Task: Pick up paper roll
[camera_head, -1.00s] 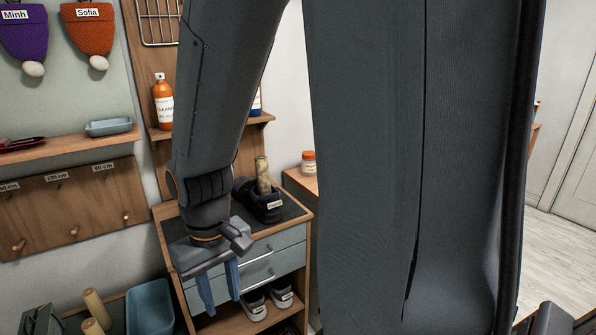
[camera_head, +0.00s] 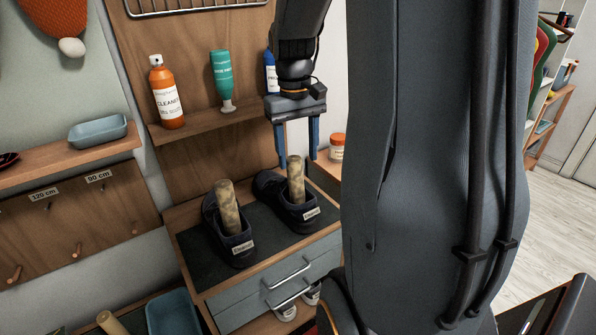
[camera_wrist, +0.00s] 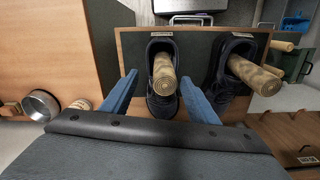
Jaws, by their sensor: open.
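Two paper rolls stand in dark shoes on the cabinet top in the head view. The right roll (camera_head: 296,179) stands upright in the right shoe (camera_head: 268,187). The left roll (camera_head: 228,207) leans a little in the left shoe (camera_head: 242,249). My gripper (camera_head: 297,163) is open, with its blue fingers pointing down just above the right roll. In the wrist view, this roll (camera_wrist: 164,76) lies between my two fingers (camera_wrist: 163,85), apart from both. The other roll (camera_wrist: 255,76) is outside the fingers, to the right. My fingers hold nothing.
The cabinet (camera_head: 193,262) has a dark top and grey drawers. A shelf behind holds an orange cleaner bottle (camera_head: 167,96), a green bottle (camera_head: 222,78) and a blue bottle (camera_head: 271,76). An orange-lidded jar (camera_head: 337,147) stands to the right. Another roll (camera_head: 112,323) is at lower left.

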